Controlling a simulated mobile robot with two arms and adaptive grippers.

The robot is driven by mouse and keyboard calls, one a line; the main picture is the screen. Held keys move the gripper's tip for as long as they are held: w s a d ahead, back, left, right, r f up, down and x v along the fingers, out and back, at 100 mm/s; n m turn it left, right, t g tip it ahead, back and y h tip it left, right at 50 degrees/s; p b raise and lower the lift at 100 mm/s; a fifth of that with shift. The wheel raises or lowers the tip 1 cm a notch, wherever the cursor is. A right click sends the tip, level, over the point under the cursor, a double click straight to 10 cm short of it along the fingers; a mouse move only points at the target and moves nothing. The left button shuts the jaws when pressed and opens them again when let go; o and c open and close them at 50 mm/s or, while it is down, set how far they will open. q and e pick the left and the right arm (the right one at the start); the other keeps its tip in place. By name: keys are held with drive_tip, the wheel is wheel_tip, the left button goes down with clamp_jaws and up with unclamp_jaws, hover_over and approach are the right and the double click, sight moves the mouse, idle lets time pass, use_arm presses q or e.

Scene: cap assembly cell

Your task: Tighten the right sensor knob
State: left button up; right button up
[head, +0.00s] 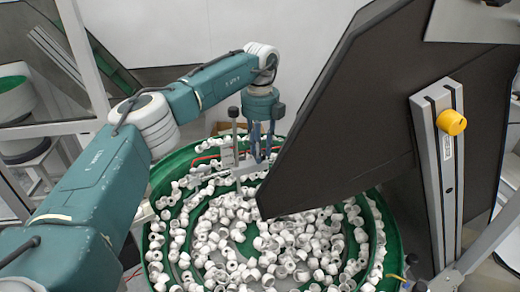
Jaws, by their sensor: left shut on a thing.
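My left gripper (262,150) points straight down over the back part of the green bowl. Its dark fingers are shut around the top of a post on the metal sensor bracket (247,168), at the place of the right sensor knob. The fingers hide the knob itself, so I cannot see how far it is turned. A second thin post with a small dark knob (234,112) stands upright just left of the gripper, apart from it. My right gripper is not in view.
The green bowl feeder (160,172) is full of loose white caps (290,237). A large dark panel (345,135) rises close to the right of my gripper. A yellow knob (452,121) sits on an aluminium profile (432,165) at the right. Glass-panelled framing stands at the left.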

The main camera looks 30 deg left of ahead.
use_arm(q)
drive_tip(key=shift+r+m, duration=0.15)
drive_tip(key=shift+m, duration=0.85)
drive_tip(key=o, duration=1.2)
drive_tip(key=shift+c, duration=0.2)
wheel_tip(320, 180, up, 12)
